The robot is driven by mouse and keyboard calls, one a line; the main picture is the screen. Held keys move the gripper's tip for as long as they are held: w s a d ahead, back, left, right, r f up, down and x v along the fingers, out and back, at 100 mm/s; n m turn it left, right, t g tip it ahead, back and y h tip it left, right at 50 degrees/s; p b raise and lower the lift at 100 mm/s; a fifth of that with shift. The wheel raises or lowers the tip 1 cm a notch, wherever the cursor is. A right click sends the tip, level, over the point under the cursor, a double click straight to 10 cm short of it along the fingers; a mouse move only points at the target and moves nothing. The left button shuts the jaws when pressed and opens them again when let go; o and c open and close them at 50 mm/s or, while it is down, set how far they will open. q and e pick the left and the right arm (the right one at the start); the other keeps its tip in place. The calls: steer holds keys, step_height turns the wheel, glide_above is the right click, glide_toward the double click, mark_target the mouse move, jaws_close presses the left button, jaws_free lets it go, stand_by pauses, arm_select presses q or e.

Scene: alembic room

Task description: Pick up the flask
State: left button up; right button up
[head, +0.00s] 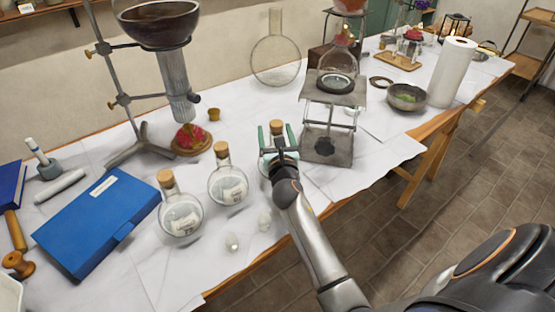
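Three small round corked glass flasks with pale labels stand in a row on the white-covered table. The front flask (180,215) and the middle flask (230,188) are in plain view in the head view. The third flask's cork (277,127) shows between the fingers of my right gripper (277,138); its body is mostly hidden behind the gripper. The fingers stand apart on either side of the cork and neck, with gaps visible, so the gripper looks open. Contact with the glass cannot be made out. My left gripper is out of view.
A metal jack stand (328,145) holding a glass vessel is close right of my gripper. A large clear round flask (275,62) stands by the wall. A clamp stand (115,75) holds a dark bowl. A blue case (97,222) lies at left. Two small pale objects lie in front.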

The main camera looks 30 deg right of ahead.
jaws_close()
stand_by(0.6)
steer(key=shift+r, duration=0.1)
stand_by(0.7)
